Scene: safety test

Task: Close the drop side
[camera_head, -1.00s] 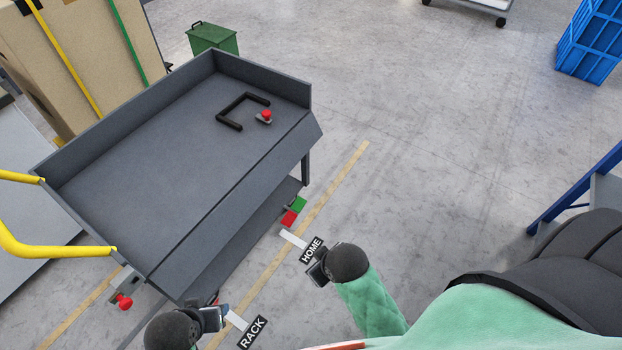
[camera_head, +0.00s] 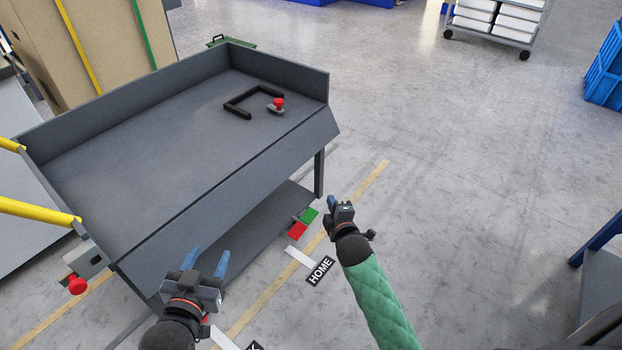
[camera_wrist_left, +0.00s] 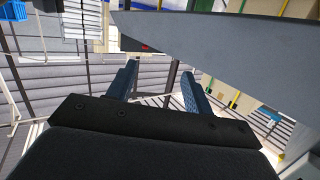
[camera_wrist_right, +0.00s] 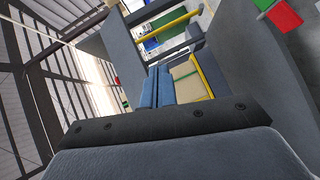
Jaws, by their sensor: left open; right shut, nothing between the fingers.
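The drop side (camera_head: 225,205) is the long grey panel along the front edge of the grey cart (camera_head: 150,145). It hangs outward and down at a slant. My left gripper (camera_head: 206,255) is open and empty, just in front of the panel's lower near end. In the left wrist view, a large grey panel (camera_wrist_left: 230,50) lies above and right of the open fingers. My right gripper (camera_head: 333,202) is shut and empty, off the panel's far right end. In the right wrist view, its fingers (camera_wrist_right: 158,82) are together, with grey panels on both sides.
A red knob (camera_head: 77,286) is at the cart's near left corner; another (camera_head: 278,104) sits on the deck by a black U-shaped bar (camera_head: 250,100). A red-and-green marker (camera_head: 303,224) and HOME label (camera_head: 320,270) are below. Open floor lies right.

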